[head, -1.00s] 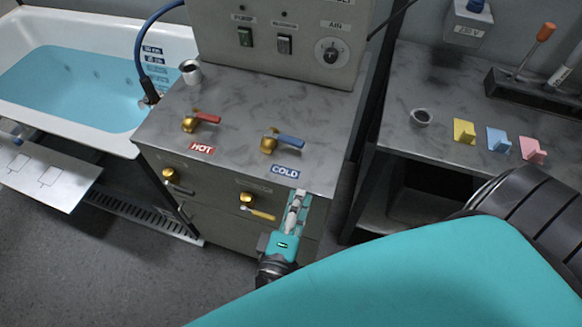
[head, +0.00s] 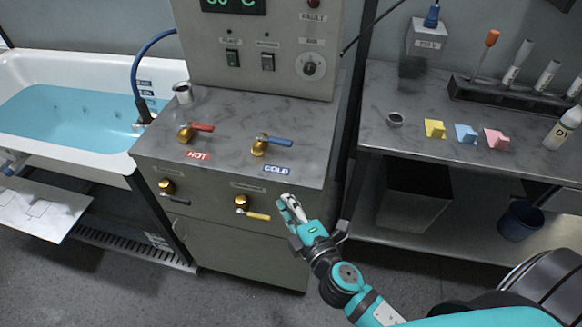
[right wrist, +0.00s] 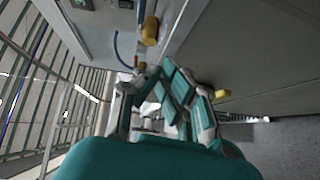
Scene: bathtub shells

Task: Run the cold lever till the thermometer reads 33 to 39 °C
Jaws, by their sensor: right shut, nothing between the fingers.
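The cold lever (head: 275,141) is a blue handle on a brass valve on the grey counter, behind the blue COLD label (head: 277,169). Its handle points right. The green-lit thermometer display (head: 232,5) is cut off by the top edge; its digits cannot be read for certain. My right gripper (head: 290,206) is shut and empty, in front of the counter's front edge, below the COLD label and apart from the lever. Its fingers (right wrist: 160,105) also show in the right wrist view. My left gripper is not in view.
The red hot lever (head: 203,127) is left of the cold one. A yellow-handled valve (head: 257,216) sticks out of the cabinet front near my right gripper. The filled bathtub (head: 100,167) stands left. A side bench (head: 400,144) with coloured blocks stands right.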

